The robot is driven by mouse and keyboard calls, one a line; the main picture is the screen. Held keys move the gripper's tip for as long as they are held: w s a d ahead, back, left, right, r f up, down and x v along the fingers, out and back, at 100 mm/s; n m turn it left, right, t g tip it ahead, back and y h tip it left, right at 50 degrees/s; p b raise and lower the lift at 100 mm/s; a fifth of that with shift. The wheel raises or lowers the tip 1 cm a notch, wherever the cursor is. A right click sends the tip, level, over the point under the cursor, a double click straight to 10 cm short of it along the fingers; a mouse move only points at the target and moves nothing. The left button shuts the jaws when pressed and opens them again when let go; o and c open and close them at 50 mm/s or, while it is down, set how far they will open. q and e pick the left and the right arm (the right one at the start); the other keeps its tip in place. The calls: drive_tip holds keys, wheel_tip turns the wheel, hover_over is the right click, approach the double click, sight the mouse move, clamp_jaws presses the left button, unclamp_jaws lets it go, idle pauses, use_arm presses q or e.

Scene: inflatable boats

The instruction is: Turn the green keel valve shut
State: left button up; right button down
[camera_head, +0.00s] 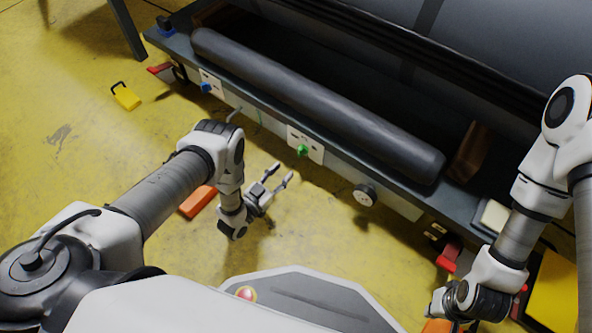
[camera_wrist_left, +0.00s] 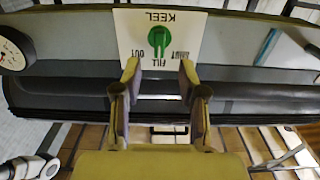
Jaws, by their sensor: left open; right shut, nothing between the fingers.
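The green keel valve (camera_head: 303,151) sits on a white plate on the side of the boat's bench. In the left wrist view the green valve (camera_wrist_left: 158,38) appears upside down on its KEEL plate (camera_wrist_left: 195,25); its handle lies upright in the picture, in line with FILL, between OUT and a partly hidden SHUT label. My left gripper (camera_head: 284,174) is open and empty, short of the valve, and its fingers (camera_wrist_left: 159,78) straddle the space below the plate in the wrist view. My right gripper (camera_head: 439,304) is low at the bottom right, far from the valve, its fingers hardly visible.
A blue valve (camera_head: 206,88) sits left along the same bench side, and a round gauge (camera_head: 365,195) sits right of the green valve. A dark roll (camera_head: 310,105) lies above them. An orange block (camera_head: 198,201) and a yellow padlock-shaped item (camera_head: 126,98) lie on the floor.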

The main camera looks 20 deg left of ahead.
sight(298, 154)
use_arm(q)
drive_tip(key=b+x, duration=0.3)
drive_tip(key=x, duration=0.4)
drive_tip(key=shift+w+d+r, duration=0.1)
drive_tip(key=shift+w+d, duration=0.05)
drive_tip(key=shift+w, duration=0.15)
clamp_jaws()
